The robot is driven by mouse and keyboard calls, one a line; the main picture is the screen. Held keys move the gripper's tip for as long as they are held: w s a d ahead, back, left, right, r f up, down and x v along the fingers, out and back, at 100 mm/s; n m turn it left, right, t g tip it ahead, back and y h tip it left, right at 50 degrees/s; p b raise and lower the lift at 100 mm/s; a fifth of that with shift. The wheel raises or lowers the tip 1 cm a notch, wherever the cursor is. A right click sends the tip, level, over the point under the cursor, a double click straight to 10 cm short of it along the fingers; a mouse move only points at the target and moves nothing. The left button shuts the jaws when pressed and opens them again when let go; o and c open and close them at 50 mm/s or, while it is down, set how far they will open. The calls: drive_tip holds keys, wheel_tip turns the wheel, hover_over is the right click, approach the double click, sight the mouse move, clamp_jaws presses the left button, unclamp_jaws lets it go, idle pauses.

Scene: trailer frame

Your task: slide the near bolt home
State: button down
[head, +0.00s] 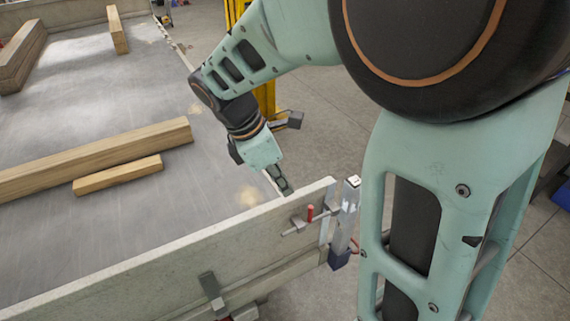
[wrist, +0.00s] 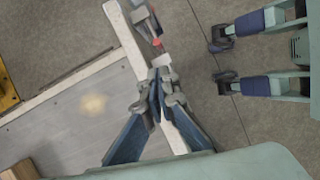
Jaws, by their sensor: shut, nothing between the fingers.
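The near bolt is a grey rod (head: 294,229) with a red handle (head: 310,212), on the outer face of the near board (head: 190,244), close to the corner post (head: 345,215). The red handle also shows in the wrist view (wrist: 156,42), just past my fingertips. My gripper (head: 285,190) points down by the board's top edge, near the corner, and appears apart from the bolt. In the wrist view my gripper (wrist: 159,82) is shut and empty, its fingers covering part of the board edge. I cannot tell how far the rod reaches into its keeper.
Timber beams (head: 110,155) lie on the grey trailer bed (head: 150,85). A grey latch (head: 211,290) sits lower on the near board. A yellow stand (head: 265,98) is behind my arm. The floor beyond the trailer's right side is mostly clear.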

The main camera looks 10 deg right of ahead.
drive_tip(key=shift+f, duration=0.1)
drive_tip(key=x, duration=1)
drive_tip(key=shift+s, duration=0.1)
drive_tip(key=shift+d, duration=0.1)
drive_tip(key=d, duration=0.2)
drive_tip(key=w+d, duration=0.1)
drive_tip(key=d, duration=0.1)
drive_tip(key=shift+w+p, duration=0.2)
drive_tip(key=shift+p, duration=0.1)
drive_tip(key=shift+a, duration=0.1)
drive_tip(key=shift+r, duration=0.25)
